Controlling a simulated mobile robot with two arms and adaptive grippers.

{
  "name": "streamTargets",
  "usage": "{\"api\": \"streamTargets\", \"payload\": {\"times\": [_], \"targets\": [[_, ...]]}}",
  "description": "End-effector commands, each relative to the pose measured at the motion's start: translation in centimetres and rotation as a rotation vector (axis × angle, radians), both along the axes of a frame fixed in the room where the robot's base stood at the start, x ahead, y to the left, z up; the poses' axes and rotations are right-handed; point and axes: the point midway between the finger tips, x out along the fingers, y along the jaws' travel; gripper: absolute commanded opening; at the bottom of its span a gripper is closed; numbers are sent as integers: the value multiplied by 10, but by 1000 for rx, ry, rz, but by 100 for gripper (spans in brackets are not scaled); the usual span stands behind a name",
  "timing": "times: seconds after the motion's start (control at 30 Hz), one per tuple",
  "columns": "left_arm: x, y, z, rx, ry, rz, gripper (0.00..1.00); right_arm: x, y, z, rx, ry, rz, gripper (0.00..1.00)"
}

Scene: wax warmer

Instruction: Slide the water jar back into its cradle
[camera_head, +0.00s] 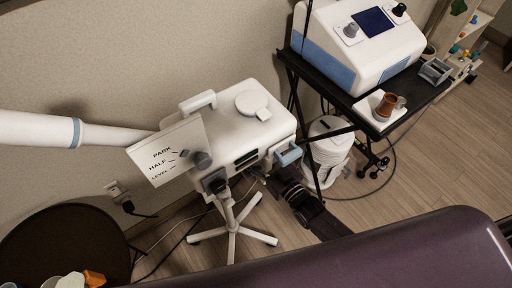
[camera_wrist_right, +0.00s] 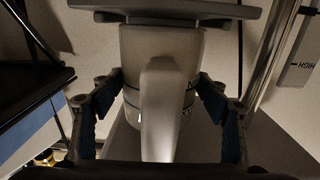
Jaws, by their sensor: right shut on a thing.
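The water jar (camera_wrist_right: 132,50) shows in the right wrist view as a pale grey, translucent vessel with a thick upright handle (camera_wrist_right: 160,105) facing the camera. My right gripper (camera_wrist_right: 160,88) has its blue-padded fingers closed on the jar from both sides, the handle between them. The jar's top lies just under a grey plate (camera_wrist_right: 165,15); I cannot tell whether they touch. In the head view, my right gripper (camera_head: 262,173) is at the lower right side of the white machine (camera_head: 240,120), where the body mostly hides the jar. The cradle cannot be clearly made out. My left gripper is not in view.
The machine stands on a wheeled star base (camera_head: 232,232), with a tilted PARK/HALF/LEVEL panel (camera_head: 160,165) and a light blue bracket (camera_head: 288,154). A black cart (camera_head: 340,98) stands right. A dark padded bed (camera_head: 400,255) crosses the front. A metal post (camera_wrist_right: 270,55) is close right in the wrist view.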

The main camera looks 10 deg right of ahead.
Motion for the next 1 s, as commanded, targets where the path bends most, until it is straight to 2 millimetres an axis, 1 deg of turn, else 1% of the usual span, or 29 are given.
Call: {"api": "streamTargets", "payload": {"times": [0.77, 0.97, 1.0], "targets": [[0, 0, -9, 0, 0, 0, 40, 0, 0, -9, 1, -2, 0, 10], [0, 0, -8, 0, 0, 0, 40, 0, 0, -9, 0, -1, 0, 10], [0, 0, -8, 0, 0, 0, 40, 0, 0, -9, 0, -1, 0, 72]]}}
